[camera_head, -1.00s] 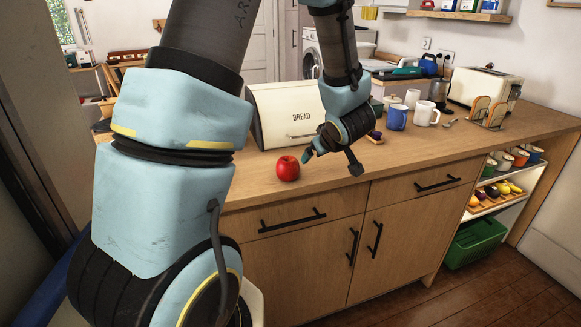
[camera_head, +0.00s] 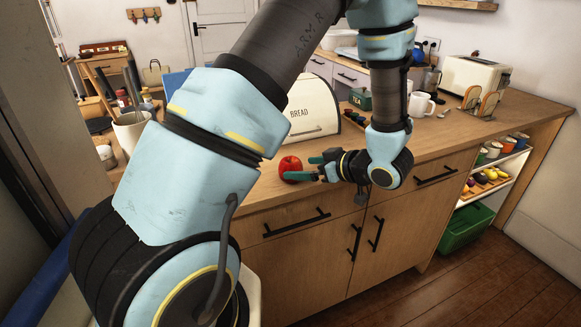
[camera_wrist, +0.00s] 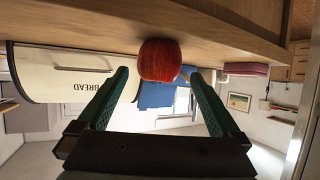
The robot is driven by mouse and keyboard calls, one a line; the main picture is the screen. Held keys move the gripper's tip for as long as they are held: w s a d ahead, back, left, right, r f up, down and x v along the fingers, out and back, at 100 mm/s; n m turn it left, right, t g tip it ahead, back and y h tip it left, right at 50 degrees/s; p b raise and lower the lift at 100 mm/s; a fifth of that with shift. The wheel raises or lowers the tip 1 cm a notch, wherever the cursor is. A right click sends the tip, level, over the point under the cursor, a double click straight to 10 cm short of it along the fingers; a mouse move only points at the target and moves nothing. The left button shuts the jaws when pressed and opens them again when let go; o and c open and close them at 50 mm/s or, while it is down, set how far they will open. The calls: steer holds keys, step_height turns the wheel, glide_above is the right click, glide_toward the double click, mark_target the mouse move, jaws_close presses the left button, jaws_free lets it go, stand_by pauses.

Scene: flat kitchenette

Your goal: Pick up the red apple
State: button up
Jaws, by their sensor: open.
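The red apple (camera_head: 290,167) stands on the wooden counter near its front edge, in front of the bread bin. It also shows in the wrist view (camera_wrist: 159,60), at the top middle, between and just beyond my fingertips. My gripper (camera_head: 305,168) reaches in from the right, low over the counter, with its green fingers pointing left at the apple. In the wrist view my gripper (camera_wrist: 160,80) is open, one finger to each side of the apple's line. Whether a finger touches the apple I cannot tell.
The cream bread bin (camera_head: 312,112) stands behind the apple. A green tea tin (camera_head: 360,98) and a white mug (camera_head: 420,105) stand farther right. A utensil pot (camera_head: 131,132) is at the left. The counter front (camera_head: 330,195) lies just below my gripper.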

mark_target(298, 166)
steer(key=p+x, duration=0.2)
steer(key=x, duration=0.2)
steer(key=shift+w+a, duration=0.25)
steer(key=shift+w, duration=0.05)
steer(key=shift+w+a+f, duration=0.25)
steer(key=shift+w+f, duration=0.1)
steer(key=c, duration=1.3)
steer(key=shift+r, duration=0.2)
